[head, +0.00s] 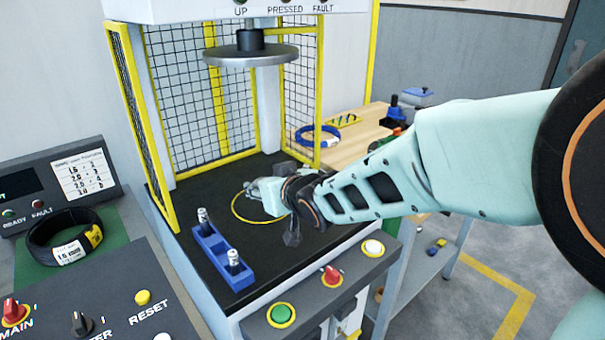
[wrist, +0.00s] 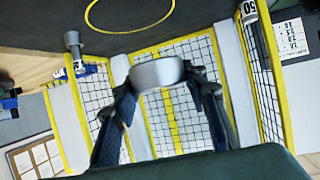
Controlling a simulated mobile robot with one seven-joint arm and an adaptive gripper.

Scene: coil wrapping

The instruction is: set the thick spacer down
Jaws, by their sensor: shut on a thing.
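My gripper (wrist: 165,80) is shut on the thick spacer (wrist: 160,72), a short pale grey cylinder between the two dark fingertips in the wrist view. In the head view my gripper (head: 262,190) is over the black press bed, near the yellow circle (head: 236,212) marked on it, and mostly hides the spacer there. The wrist view also shows the yellow circle (wrist: 128,12) at its top, apart from the spacer. I cannot tell the exact height of the spacer above the bed.
A blue rack (head: 218,258) with two small silver cylinders stands at the bed's left front. A round press plate (head: 250,55) hangs above. Yellow-framed mesh guards (head: 205,110) close the back and sides. A small grey post (head: 292,235) is near the front right. The button panel (head: 320,285) edges the front.

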